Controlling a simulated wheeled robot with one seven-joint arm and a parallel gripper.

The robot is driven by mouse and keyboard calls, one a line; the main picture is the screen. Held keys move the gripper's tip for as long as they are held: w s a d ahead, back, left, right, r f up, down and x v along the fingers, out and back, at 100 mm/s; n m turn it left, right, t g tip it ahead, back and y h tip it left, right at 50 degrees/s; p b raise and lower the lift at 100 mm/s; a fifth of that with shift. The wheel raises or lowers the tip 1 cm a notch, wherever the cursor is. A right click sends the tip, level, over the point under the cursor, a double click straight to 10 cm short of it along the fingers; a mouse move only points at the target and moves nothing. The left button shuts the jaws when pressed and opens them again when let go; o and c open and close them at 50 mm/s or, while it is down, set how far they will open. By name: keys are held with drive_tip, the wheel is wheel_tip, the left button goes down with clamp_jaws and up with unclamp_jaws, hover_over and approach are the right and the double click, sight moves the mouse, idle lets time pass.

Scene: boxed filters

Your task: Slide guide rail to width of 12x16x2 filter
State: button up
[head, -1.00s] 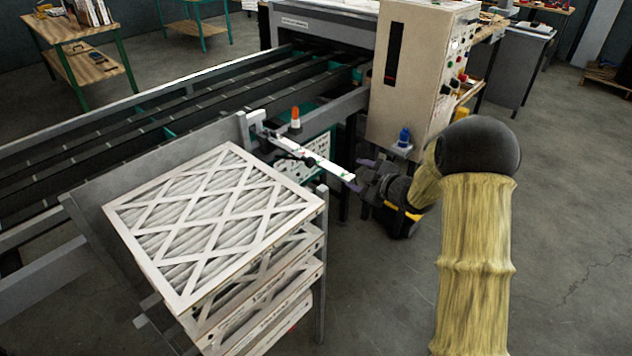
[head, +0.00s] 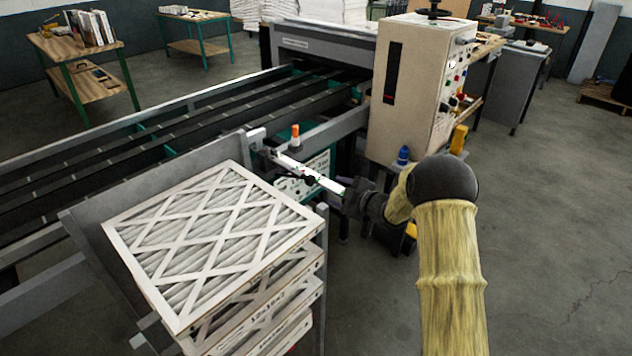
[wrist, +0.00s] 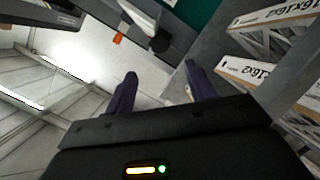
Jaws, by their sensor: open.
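The guide rail (head: 150,182) looks like the long grey upright plate along the near side of the conveyor, behind the stacked filters. A white marked bar (head: 328,182) with a dark knob (head: 310,180) reaches from the plate's right end toward my gripper. Several white-framed pleated filters (head: 215,228) are stacked in front of the plate. My gripper (head: 347,192) is near the bar's outer end. In the wrist view my gripper (wrist: 160,90) has its two dark fingers apart with nothing clearly between them; the knob (wrist: 158,42) shows beyond the fingertips. I cannot tell any contact.
The beige control cabinet (head: 425,90) stands just behind my arm. The conveyor belts (head: 200,110) run to the machine at the back. In the wrist view, filter edges with size print (wrist: 270,80) lie close on the right. Open floor (head: 560,220) lies to the right.

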sight(312, 181)
drive_tip(key=p+x, duration=0.1)
drive_tip(key=x, duration=1)
drive_tip(key=shift+p, duration=0.4)
